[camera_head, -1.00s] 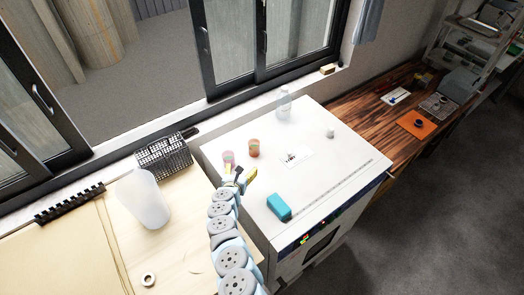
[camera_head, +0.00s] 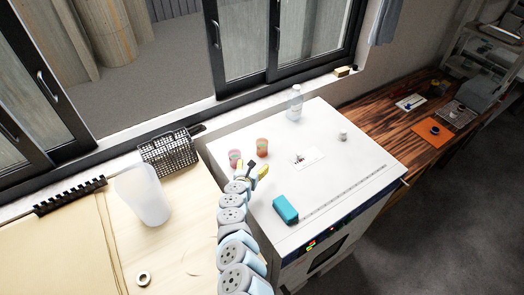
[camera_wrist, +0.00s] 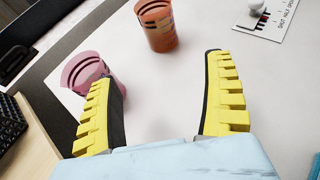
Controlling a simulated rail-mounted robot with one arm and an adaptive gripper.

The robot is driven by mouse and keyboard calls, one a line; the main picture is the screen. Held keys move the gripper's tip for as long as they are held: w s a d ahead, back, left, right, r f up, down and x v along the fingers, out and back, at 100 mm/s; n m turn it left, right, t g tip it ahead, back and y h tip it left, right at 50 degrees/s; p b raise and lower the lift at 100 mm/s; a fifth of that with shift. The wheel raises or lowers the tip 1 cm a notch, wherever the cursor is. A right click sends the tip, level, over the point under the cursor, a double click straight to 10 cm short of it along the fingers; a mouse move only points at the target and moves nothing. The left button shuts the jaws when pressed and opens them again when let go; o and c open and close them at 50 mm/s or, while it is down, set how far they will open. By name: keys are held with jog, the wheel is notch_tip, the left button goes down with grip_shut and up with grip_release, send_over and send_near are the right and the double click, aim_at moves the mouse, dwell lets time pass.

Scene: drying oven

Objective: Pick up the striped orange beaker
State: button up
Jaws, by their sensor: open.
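The striped orange beaker (camera_head: 262,147) stands upright on the white top of the drying oven. In the wrist view the orange beaker (camera_wrist: 157,26) shows dark stripes and lies beyond my fingertips, near the middle of the gap. A pink striped beaker (camera_head: 235,158) stands to its left. In the wrist view the pink beaker (camera_wrist: 87,73) is close beside my left finger; I cannot tell whether they touch. My gripper (camera_head: 257,171) is open with nothing between its yellow fingers, and it shows large in the wrist view (camera_wrist: 164,95).
The oven top (camera_head: 335,185) also holds a teal block (camera_head: 285,209), a clear bottle (camera_head: 295,102), a white card (camera_head: 307,159) and a small white object (camera_head: 343,136). A black wire basket (camera_head: 171,152) and a white container (camera_head: 146,194) stand left. The oven's centre is mostly clear.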

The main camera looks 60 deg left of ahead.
aim_at(260, 152)
jog(key=shift+w+a+r+b, duration=0.1)
jog(key=shift+w+a+b, duration=0.3)
jog(key=shift+a, duration=0.2)
jog(key=shift+w+a+f, duration=0.15)
jog(key=shift+w+f, duration=0.1)
jog(key=shift+f, duration=0.2)
jog(key=shift+w+a, duration=0.45)
jog(key=shift+a, duration=0.15)
jog(key=shift+w+a+f+b, duration=0.45)
jog(key=shift+w+f+b, duration=0.05)
jog(key=shift+b, duration=0.1)
jog(key=shift+w+a, duration=0.45)
jog(key=shift+a, duration=0.05)
jog(key=shift+w+a+f+b, duration=0.2)
jog(key=shift+f+b, duration=0.2)
jog(key=shift+b, duration=0.1)
jog(key=shift+w+a, duration=0.45)
jog(key=shift+w, duration=0.05)
jog(key=shift+b, duration=0.3)
jog(key=shift+w, duration=0.1)
